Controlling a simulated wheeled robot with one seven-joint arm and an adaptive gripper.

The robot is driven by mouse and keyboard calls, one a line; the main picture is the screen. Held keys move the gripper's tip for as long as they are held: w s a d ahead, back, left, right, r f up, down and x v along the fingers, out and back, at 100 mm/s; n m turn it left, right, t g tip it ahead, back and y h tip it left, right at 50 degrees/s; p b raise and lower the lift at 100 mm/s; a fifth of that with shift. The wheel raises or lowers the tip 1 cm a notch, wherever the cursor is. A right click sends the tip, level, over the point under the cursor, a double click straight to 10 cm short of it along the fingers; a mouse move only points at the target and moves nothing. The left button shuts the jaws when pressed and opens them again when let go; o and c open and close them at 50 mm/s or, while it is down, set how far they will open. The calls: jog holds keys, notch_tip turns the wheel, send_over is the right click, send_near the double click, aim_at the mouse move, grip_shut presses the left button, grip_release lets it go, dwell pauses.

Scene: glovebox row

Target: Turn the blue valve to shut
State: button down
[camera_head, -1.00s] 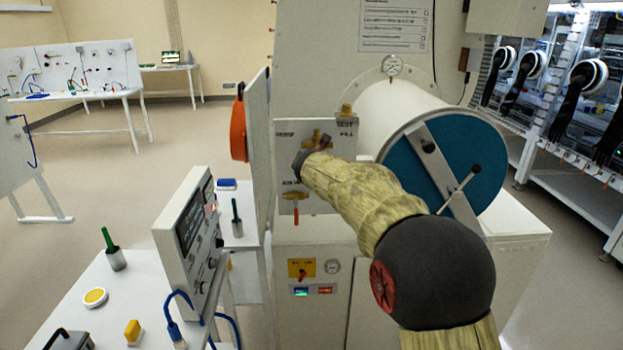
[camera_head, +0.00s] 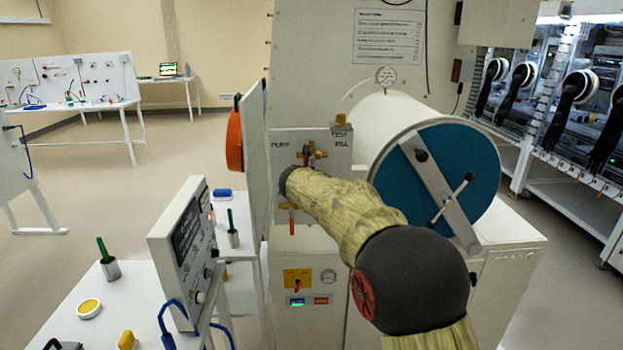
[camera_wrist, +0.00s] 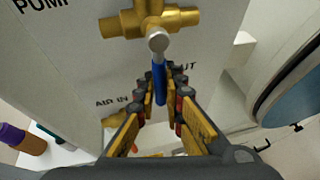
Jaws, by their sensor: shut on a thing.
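The blue valve's handle (camera_wrist: 159,82) hangs from a silver hub on a brass body (camera_wrist: 150,20) in the wrist view. It points down the picture, towards the AIR IN and OUT lettering. My gripper (camera_wrist: 163,90) has its two fingers on either side of the handle and is shut on it. There my sleeved forearm hides the blue handle and the fingers.
A red-handled valve (camera_head: 291,227) sits lower on the panel, below my wrist. A large cylinder with a blue door (camera_head: 470,160) stands close on the right. An orange disc (camera_head: 235,140) and a meter box (camera_head: 185,250) stand to the left.

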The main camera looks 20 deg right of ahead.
jog(key=shift+f, duration=0.2)
jog(key=c, duration=1.9)
grip_release()
jog(key=shift+r, duration=0.15)
jog(key=v, duration=1.2)
